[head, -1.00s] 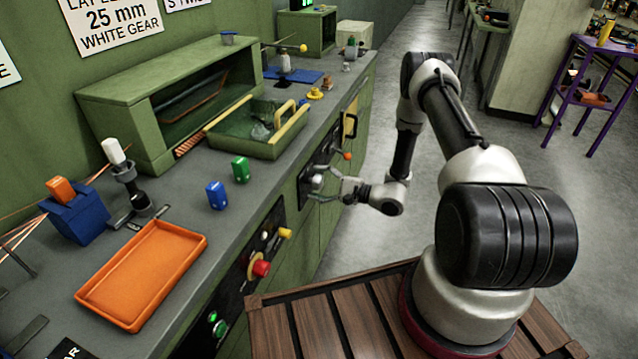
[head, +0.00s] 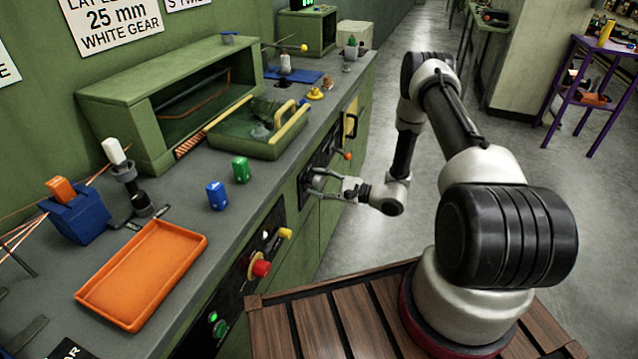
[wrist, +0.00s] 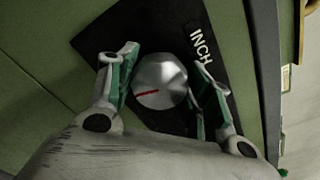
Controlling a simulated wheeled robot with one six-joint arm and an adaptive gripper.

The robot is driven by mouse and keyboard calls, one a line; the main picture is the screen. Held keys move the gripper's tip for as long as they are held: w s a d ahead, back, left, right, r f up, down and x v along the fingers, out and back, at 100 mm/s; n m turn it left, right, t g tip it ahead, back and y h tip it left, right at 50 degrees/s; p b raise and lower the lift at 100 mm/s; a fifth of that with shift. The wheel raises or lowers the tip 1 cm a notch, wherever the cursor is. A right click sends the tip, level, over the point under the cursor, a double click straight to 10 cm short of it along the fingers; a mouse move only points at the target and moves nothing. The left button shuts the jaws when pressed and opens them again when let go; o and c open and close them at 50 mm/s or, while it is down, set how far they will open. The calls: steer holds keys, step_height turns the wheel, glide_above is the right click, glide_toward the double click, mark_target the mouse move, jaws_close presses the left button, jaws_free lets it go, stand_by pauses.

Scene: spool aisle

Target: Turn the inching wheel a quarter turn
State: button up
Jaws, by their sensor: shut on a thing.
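The inching wheel (wrist: 163,76) is a round silver knob with a red line on its face, on a black panel marked INCH (wrist: 201,46). In the wrist view the red line lies nearly level, on the lower left part of the face. My gripper (head: 316,182) reaches the black panel on the bench front in the head view. Its two green-padded fingers stand on either side of the wheel in the wrist view, shut on it.
An orange-tipped lever (head: 347,156) sticks out just beyond my gripper. Nearer on the bench front is a panel with a red button (head: 261,268) and a yellow knob (head: 285,233).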

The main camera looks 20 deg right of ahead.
steer(key=m, duration=0.4)
steer(key=shift+m, duration=0.3)
steer(key=m, duration=0.3)
steer(key=shift+m, duration=0.3)
steer(key=m, duration=0.4)
steer(key=shift+m, duration=2.1)
steer(key=o, duration=1)
steer(key=shift+o, duration=0.2)
